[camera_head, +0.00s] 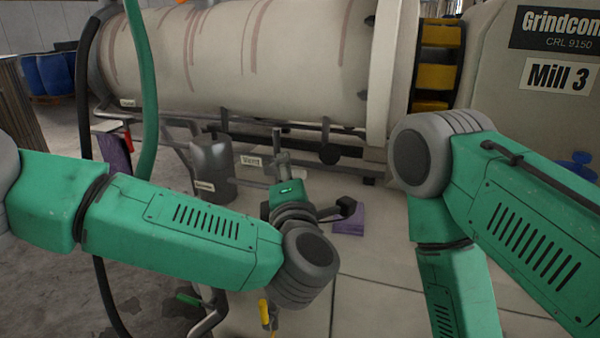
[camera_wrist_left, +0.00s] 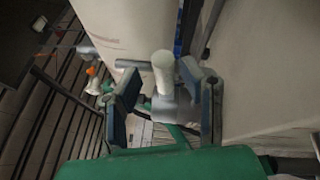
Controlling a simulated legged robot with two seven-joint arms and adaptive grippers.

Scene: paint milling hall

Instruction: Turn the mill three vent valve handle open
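The mill's grey vent valve (camera_head: 278,142) stands beside a small white label (camera_head: 250,161), below the big drum. Its pale round-ended handle (camera_wrist_left: 163,72) and grey body (camera_wrist_left: 178,110) show in the left wrist view. My left gripper (camera_wrist_left: 160,88) is open, with one dark finger on each side of the handle. A gap shows on the left finger's side; I cannot tell whether the right finger touches. In the head view, the left gripper (camera_head: 283,168) is at the valve, partly hidden by my wrist. My right arm runs down out of the picture; its gripper is not in view.
The cream drum (camera_head: 240,50) lies behind the valve. The "Mill 3" sign (camera_head: 558,76) is on the housing at right. A dark grey canister (camera_head: 212,160) stands left of the valve, and a purple cloth (camera_head: 349,218) lies right. A green hose (camera_head: 145,90) hangs at left.

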